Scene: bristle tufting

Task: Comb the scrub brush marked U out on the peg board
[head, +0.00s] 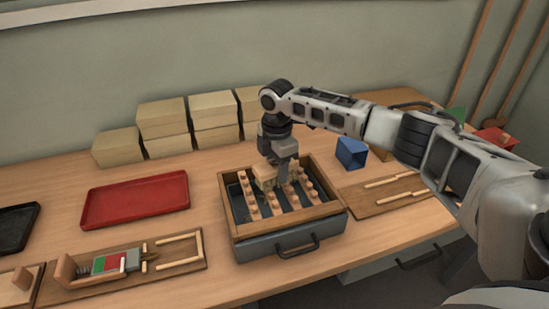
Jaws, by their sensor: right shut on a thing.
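The peg board (310,211) is a wooden-framed box with rows of wooden pegs on a dark bed, at the middle of the table in the head view. My right gripper (275,168) points down over its back left part. It is shut on a pale wooden block, seemingly the scrub brush (264,183), at the pegs. The brush's bristles and any letter on it are hidden or too small to read. I cannot tell whether it touches the pegs. My left gripper is out of view.
A red tray (135,200) and a black tray (16,226) lie to the left. A wooden fixture (125,265) with red and green parts lies at front left. Cardboard boxes (163,118) stand behind. A blue block (351,153) and a board with sticks (388,195) are at right.

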